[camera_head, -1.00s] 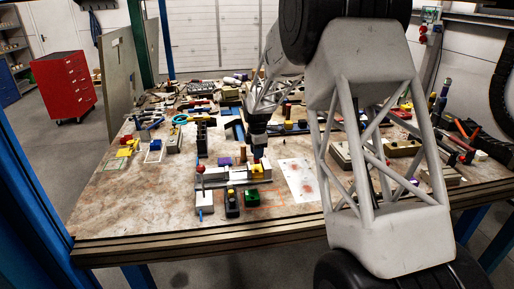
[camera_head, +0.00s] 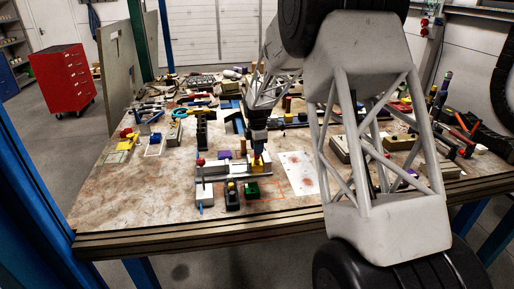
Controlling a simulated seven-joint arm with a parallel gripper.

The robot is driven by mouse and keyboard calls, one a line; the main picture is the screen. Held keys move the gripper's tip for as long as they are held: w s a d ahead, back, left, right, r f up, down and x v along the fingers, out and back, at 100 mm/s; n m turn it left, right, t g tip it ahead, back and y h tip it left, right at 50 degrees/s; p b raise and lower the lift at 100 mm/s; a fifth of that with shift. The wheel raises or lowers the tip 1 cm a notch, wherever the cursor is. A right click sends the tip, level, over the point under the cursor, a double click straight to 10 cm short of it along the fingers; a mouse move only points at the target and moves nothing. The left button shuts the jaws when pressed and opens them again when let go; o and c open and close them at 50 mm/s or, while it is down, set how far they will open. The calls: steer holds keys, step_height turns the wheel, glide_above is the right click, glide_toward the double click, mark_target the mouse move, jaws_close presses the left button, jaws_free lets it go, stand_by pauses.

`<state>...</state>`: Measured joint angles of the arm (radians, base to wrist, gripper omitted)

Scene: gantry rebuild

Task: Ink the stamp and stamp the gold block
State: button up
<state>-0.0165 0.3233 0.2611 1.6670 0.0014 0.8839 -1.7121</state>
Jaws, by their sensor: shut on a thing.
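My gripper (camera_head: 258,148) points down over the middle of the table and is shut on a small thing. Yellow-gold shows right at its fingertips, which may be the gold block (camera_head: 257,161), but the fingers and distance hide its outline. Just left is a brown upright knob (camera_head: 243,148), possibly a stamp handle; I cannot tell for sure.
A pale long fixture (camera_head: 230,172) lies under and left of the gripper. A red-knobbed piece (camera_head: 201,163) stands at its left end. A white sheet with reddish marks (camera_head: 301,170) lies to the right. Tools crowd the back; the front left table is clear.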

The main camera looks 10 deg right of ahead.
steer(key=shift+f, duration=0.65)
stand_by(2.0)
steer(key=shift+r, duration=0.15)
steer(key=shift+r, duration=3.45)
steer(key=shift+w, duration=0.1)
